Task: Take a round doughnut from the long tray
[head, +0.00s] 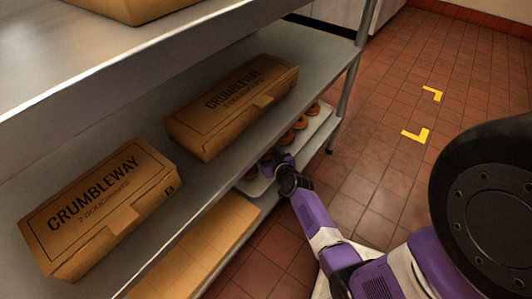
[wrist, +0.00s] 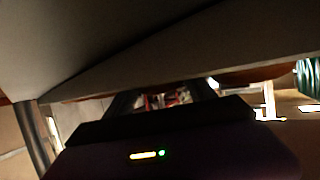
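The long, pale tray (head: 318,132) lies on the lower shelf, partly under the shelf above. Several round brown doughnuts (head: 300,122) sit in a row on it; another (head: 250,172) shows in part near its close end. My gripper (head: 268,162) reaches in low over the close half of the tray, at the shelf's edge. In the wrist view, its two dark fingers (wrist: 165,98) stand apart with background visible between them. No doughnut can be made out between them. The wrist view is dark, and the gripper hides part of the tray.
Two brown CRUMBLEWAY boxes (head: 105,205) (head: 232,105) stand on the middle shelf, whose metal edge runs close above my gripper. A long plain box (head: 200,245) lies left of the tray. A metal post (head: 345,90) stands beyond it.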

